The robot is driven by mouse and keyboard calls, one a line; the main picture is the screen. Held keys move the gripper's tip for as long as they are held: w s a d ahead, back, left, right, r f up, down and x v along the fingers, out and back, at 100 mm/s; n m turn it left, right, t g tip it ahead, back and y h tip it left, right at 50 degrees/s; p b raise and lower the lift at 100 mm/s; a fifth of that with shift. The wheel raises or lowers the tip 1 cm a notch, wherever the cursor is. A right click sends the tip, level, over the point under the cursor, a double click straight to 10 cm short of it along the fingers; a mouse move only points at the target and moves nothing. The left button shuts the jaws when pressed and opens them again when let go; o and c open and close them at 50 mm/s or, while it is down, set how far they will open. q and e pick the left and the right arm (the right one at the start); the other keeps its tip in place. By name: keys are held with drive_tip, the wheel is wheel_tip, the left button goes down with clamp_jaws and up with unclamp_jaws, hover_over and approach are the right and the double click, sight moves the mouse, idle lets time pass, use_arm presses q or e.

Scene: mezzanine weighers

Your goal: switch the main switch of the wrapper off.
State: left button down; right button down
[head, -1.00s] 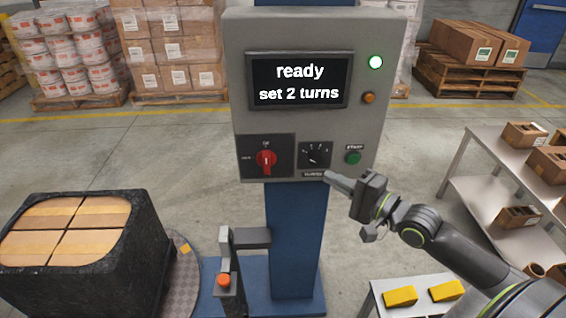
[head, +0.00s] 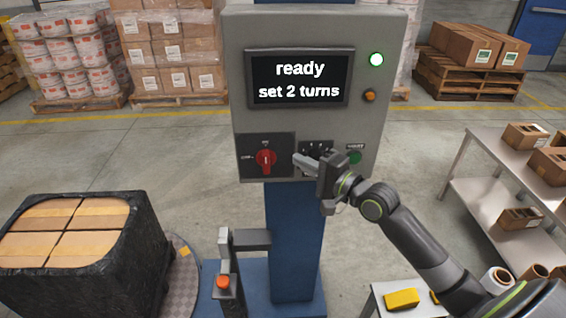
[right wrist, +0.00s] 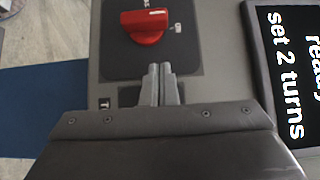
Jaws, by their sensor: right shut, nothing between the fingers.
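The wrapper's grey control box (head: 310,30) stands on a blue column in the middle of the head view. Its main switch is a red rotary knob (head: 266,160) on a dark plate at the lower left of the box. The knob also shows in the right wrist view (right wrist: 146,22), just beyond my fingertips. My right gripper (head: 303,161) is shut and empty, just right of the knob and apart from it. It covers most of the small turns dial. The display (head: 299,80) reads "ready, set 2 turns". My left gripper is not in view.
A green start button (head: 354,157) sits right of the gripper. A green-white lamp (head: 376,60) is lit, with an orange lamp below. An orange-red button on a post (head: 223,281) stands below the box. A black-wrapped load (head: 130,240) is at left, a shelf (head: 490,200) at right.

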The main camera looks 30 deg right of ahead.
sight(270, 154)
drive_tip(key=w+a, duration=0.2)
drive_tip(key=shift+a+r+p, duration=0.1)
drive_tip(key=shift+a+p, duration=0.25)
drive_tip(key=shift+p, duration=0.05)
drive_tip(key=shift+w+a, duration=0.3)
drive_tip(key=shift+a, duration=0.4)
